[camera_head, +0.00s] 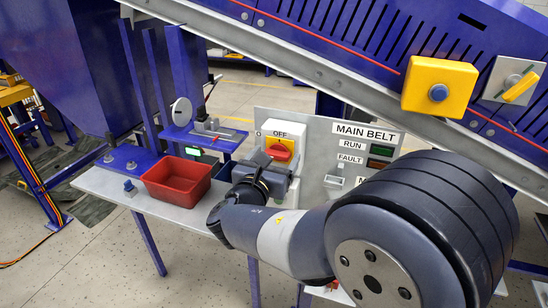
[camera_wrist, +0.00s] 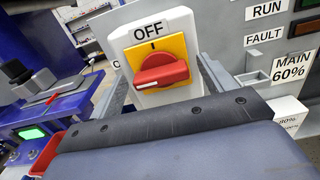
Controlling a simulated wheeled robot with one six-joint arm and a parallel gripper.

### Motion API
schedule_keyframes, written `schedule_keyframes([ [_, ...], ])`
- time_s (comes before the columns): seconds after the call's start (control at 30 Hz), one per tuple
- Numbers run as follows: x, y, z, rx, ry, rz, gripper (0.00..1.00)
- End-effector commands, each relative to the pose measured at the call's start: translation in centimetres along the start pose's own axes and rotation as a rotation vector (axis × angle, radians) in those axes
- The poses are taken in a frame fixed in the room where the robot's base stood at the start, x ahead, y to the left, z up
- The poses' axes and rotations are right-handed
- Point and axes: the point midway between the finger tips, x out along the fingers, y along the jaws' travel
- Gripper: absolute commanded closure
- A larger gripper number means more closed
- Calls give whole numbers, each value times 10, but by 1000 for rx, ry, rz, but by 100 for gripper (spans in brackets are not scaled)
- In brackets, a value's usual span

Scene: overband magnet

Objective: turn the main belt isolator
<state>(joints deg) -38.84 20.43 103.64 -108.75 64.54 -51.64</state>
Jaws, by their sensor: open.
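The main belt isolator is a red rotary handle (camera_head: 280,150) on a yellow plate, on a white box fixed to the grey panel. In the wrist view the handle (camera_wrist: 161,73) lies nearly crosswise, with a white mark at its left part. The word OFF stands above the plate; another label to the left is mostly hidden. My gripper (camera_head: 279,170) is open and empty, just in front of and below the isolator. In the wrist view its grey fingers reach up on either side of the white box; I cannot tell whether they touch it.
The panel (camera_head: 338,150) carries RUN and FAULT lamps and a MAIN 60% label (camera_wrist: 293,66). A red bin (camera_head: 177,181) stands on the grey bench (camera_head: 110,183) to the left. A yellow button box (camera_head: 439,85) sits on the blue conveyor frame above.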

Motion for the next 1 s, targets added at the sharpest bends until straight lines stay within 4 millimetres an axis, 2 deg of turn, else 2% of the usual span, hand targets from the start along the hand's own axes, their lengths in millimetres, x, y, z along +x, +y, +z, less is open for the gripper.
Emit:
schedule_keyframes([
  [0.07, 0, 0, 0, 0, 0, 0, 22],
  [0.6, 0, 0, 0, 0, 0, -1, 65],
  [1.0, 0, 0, -3, 76, -3, -1, 66],
])
